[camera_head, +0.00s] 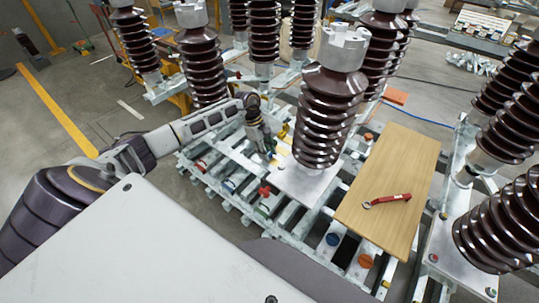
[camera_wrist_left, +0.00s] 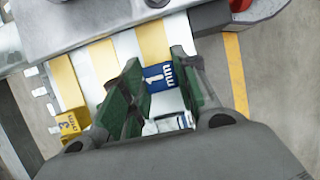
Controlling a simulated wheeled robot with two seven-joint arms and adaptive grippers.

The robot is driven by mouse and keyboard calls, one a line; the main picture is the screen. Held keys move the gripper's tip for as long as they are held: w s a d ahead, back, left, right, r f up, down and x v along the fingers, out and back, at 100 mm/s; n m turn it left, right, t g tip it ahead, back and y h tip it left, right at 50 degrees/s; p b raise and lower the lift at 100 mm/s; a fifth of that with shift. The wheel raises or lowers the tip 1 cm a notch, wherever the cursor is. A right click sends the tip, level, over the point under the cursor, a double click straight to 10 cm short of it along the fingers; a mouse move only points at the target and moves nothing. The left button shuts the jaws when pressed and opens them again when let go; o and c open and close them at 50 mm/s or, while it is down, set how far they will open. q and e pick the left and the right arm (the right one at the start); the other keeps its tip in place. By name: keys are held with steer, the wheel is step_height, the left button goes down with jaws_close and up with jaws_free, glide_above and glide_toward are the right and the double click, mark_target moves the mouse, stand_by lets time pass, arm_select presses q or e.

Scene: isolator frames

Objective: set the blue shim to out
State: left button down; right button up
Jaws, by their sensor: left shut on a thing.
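The blue shim (camera_wrist_left: 160,77), marked "1 mm", shows in the left wrist view between the green pads of my left gripper (camera_wrist_left: 158,80). The gripper is shut on it. The shim's far part runs in under a grey metal plate (camera_wrist_left: 90,20). In the head view my left gripper (camera_head: 266,146) is low beside the foot of the middle brown insulator (camera_head: 327,110), and I cannot make out the held shim there. My right gripper is not in view.
A yellow tab marked "3 mm" (camera_wrist_left: 69,122) lies left of the fingers. A wooden board (camera_head: 405,165) with a red-handled wrench (camera_head: 388,200) lies to the right. Several tall insulators stand close around my left arm. Open floor (camera_head: 85,85) lies at the left.

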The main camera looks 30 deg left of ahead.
arm_select(q)
steer(key=shift+w+a+f+b, duration=0.15)
steer(key=shift+a+b, duration=0.5)
steer(key=shift+a, duration=0.45)
steer(key=shift+a+r, duration=0.25)
steer(key=shift+a, duration=0.25)
steer(key=c, duration=1.1)
jaws_free()
steer(key=shift+v, duration=5.95)
steer(key=shift+f, duration=0.1)
